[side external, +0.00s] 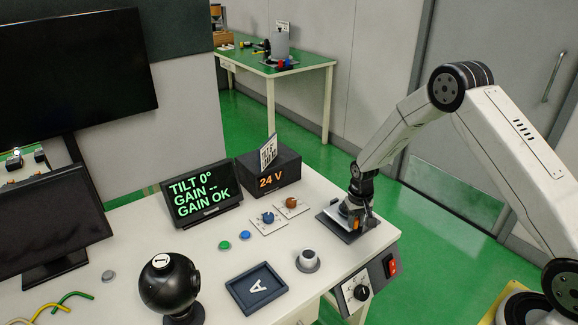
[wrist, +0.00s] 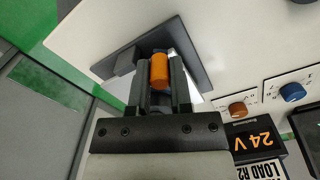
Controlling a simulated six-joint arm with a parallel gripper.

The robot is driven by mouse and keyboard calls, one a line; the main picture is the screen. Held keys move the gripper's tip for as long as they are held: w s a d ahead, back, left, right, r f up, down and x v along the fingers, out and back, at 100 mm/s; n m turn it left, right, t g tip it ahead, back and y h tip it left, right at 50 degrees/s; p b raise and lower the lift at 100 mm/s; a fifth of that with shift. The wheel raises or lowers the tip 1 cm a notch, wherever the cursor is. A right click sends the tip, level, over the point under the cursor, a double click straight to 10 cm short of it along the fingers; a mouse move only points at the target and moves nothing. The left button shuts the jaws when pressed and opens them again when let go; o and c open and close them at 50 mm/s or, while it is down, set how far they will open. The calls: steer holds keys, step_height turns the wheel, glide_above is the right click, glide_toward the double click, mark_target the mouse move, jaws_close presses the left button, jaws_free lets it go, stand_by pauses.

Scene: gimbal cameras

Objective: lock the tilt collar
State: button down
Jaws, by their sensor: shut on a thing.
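My gripper (side external: 354,212) points down over a dark square plate (side external: 331,228) near the table's right edge. In the wrist view its two dark fingers (wrist: 163,82) are shut on an orange cylinder (wrist: 159,68), which stands over the dark plate (wrist: 200,62). Orange also shows at my fingers in the side view. A small pale metal piece (wrist: 172,54) is beside the cylinder. My fingers hide much of what is on the plate, and I cannot tell which part is the tilt collar. A screen (side external: 202,193) reads "TILT 0°, GAIN --, GAIN OK".
A 24 V box (side external: 270,175) stands behind the blue knob (side external: 268,217) and orange knob (side external: 291,203). A black ball (side external: 168,285) marked 1, a tray (side external: 232,292) with an "A" piece and a white-topped round part (side external: 308,258) stand nearer the front.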

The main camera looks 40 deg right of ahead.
steer(key=shift+w+a, duration=0.1)
steer(key=shift+w+a+m, duration=0.25)
steer(key=shift+a+m, duration=0.05)
steer(key=shift+m, duration=0.5)
steer(key=c, duration=0.5)
jaws_free()
steer(key=shift+c, duration=0.2)
step_height(320, 180, up, 8)
steer(key=shift+a, duration=0.1)
